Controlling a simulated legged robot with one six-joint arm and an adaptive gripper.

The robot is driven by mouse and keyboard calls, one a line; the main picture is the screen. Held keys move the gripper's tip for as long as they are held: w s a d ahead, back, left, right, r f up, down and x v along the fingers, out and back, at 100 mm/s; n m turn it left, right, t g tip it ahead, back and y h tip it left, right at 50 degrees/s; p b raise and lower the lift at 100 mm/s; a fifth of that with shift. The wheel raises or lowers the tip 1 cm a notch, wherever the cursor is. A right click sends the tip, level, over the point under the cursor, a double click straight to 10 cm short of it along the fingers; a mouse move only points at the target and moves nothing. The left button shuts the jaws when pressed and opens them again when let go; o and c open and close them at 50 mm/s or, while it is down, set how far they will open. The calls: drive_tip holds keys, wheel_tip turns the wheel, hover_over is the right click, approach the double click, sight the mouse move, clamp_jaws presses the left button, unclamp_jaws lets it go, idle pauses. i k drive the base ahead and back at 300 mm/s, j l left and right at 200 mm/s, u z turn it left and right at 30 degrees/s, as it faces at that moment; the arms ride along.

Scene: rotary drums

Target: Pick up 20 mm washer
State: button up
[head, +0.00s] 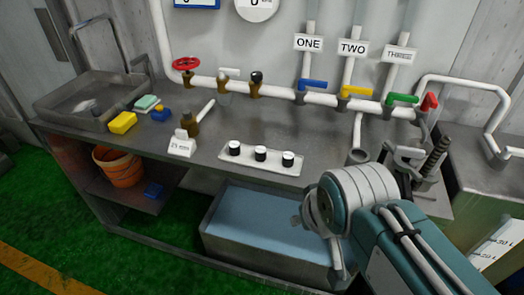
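Three small black-and-white cylinders stand in a row: a left one (234,148), a middle one (260,153) and a right one (288,159). They are on a pale tray (273,168) near the bench's front edge. I cannot tell a 20 mm washer among them; no size label is legible there. A white tag (182,146) left of the tray appears to read "25 mm", beside a brass valve (190,124) with a white handle. My gripper (333,262) hangs at the lower right, in front of the bench and apart from the tray. Its fingers are partly hidden, so its opening is unclear.
A sink (48,107), yellow sponge (122,123) and blue item (161,114) are at left. White pipes with coloured valves, including a blue handle (312,85), run behind. A vise (412,160) stands right. A blue water tank (262,232) and orange bucket (118,168) are below.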

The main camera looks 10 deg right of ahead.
sight(234, 146)
drive_tip(key=i+j+z, duration=0.1)
drive_tip(key=j, duration=0.2)
drive_tip(key=i+j+z, duration=0.1)
drive_tip(key=j, duration=0.25)
drive_tip(key=i+j+z, duration=0.1)
drive_tip(key=i+j, duration=0.3)
drive_tip(key=j, duration=0.3)
drive_tip(key=i+j+z, duration=0.15)
drive_tip(key=j, duration=0.2)
